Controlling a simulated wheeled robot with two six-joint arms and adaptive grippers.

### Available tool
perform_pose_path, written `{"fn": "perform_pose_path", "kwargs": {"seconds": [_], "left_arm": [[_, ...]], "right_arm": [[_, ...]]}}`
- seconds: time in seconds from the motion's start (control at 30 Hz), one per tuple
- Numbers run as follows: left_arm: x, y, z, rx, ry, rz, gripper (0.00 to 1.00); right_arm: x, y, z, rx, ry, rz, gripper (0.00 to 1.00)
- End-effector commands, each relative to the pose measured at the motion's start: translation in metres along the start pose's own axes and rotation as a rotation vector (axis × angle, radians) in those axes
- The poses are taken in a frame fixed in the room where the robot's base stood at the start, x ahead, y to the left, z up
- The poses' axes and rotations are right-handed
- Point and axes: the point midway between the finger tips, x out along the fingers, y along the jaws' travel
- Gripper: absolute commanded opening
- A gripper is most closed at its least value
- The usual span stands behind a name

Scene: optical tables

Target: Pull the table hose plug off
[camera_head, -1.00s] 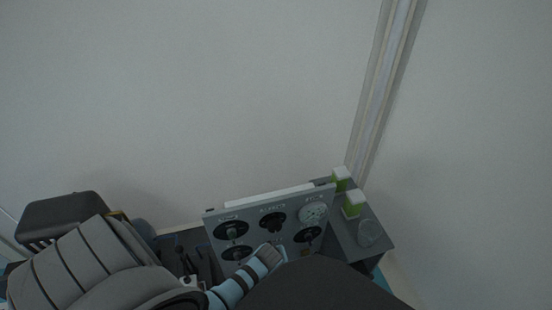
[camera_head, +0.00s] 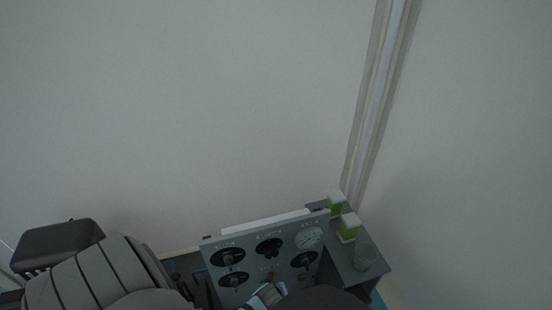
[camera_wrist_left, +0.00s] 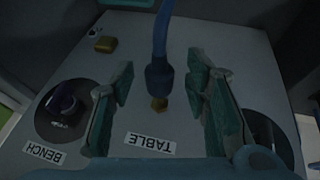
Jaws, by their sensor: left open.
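The blue hose (camera_wrist_left: 162,28) ends in a dark blue plug (camera_wrist_left: 159,76), seen in the left wrist view. It stands over the grey panel (camera_wrist_left: 222,52) above an upside-down label reading TABLE (camera_wrist_left: 150,143). A small brass fitting (camera_wrist_left: 159,104) shows at the plug's end. My left gripper (camera_wrist_left: 160,90) is open, its green fingers on either side of the plug with gaps to both. In the head view the panel (camera_head: 250,262) stands low in the picture; a light blue part (camera_head: 266,296) is cut off at the bottom edge. My right gripper is not in view.
A purple knob (camera_wrist_left: 63,106) on a black dial sits left of the plug, near the label BENCH (camera_wrist_left: 44,153). Another brass fitting (camera_wrist_left: 104,44) is further up. A round gauge (camera_head: 308,238) is on the panel. Green-and-white blocks (camera_head: 349,227) and a glass (camera_head: 364,257) stand to its right.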

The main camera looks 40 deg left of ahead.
Motion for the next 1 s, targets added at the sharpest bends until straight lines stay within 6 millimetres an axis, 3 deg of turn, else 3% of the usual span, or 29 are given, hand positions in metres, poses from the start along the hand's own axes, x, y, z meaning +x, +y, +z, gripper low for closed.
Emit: {"fn": "perform_pose_path", "kwargs": {"seconds": [0.17, 0.5, 1.0], "left_arm": [[-0.009, 0.000, 0.000, 0.002, 0.002, 0.002, 0.43], [-0.071, 0.000, 0.001, 0.000, 0.000, 0.002, 0.43], [-0.075, 0.000, 0.000, 0.001, 0.000, 0.000, 0.43]], "right_arm": [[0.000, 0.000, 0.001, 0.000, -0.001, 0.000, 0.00], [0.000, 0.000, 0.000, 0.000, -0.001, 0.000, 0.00], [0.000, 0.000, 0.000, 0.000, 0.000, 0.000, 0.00]]}}
